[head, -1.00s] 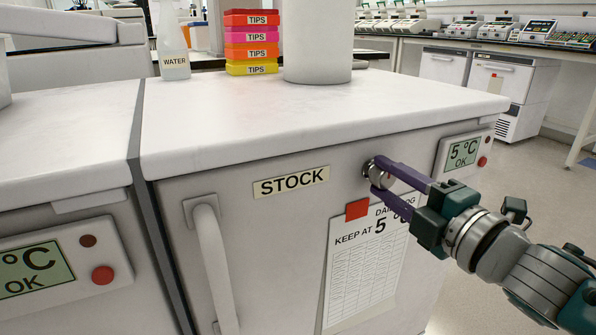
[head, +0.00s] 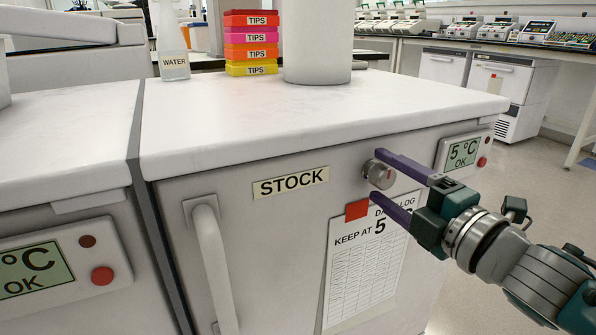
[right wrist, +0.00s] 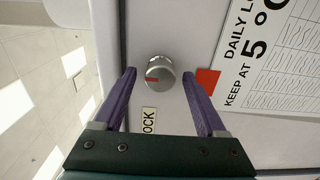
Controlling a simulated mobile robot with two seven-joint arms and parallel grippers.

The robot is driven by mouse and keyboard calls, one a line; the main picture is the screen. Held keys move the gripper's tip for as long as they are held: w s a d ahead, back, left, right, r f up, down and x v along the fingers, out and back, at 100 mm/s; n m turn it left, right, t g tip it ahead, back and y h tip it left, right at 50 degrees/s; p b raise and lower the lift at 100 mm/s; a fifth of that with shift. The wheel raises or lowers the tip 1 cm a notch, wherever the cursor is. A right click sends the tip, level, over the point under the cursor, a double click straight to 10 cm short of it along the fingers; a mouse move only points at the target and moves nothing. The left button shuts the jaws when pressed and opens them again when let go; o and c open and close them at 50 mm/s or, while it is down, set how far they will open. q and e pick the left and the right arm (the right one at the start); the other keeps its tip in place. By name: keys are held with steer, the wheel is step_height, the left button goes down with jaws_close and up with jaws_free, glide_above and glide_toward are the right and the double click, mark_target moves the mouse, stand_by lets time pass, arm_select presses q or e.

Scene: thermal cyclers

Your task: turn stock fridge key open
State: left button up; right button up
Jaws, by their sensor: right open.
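The stock fridge (head: 270,235) is a white cabinet with a STOCK label (head: 291,182) on its front. Its key (head: 379,173) is a round silver knob with a red mark, at the upper right of the front. The knob (right wrist: 159,70) also shows in the right wrist view, its red mark toward the left. My right gripper (head: 374,173) is open, with one purple finger above the knob and one below it, apart from it. In the right wrist view the fingers (right wrist: 160,72) stand on either side of the knob. My left gripper is not in view.
A vertical white handle (head: 214,265) is on the door's left. A red magnet (head: 357,210) holds a log sheet (head: 365,265) just below the knob. A 5 °C display (head: 462,154) is to the right.

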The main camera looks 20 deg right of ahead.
steer(key=shift+s, duration=0.1)
steer(key=shift+s, duration=0.35)
steer(key=s+p, duration=0.2)
steer(key=s, duration=0.7)
steer(key=shift+d, duration=0.4)
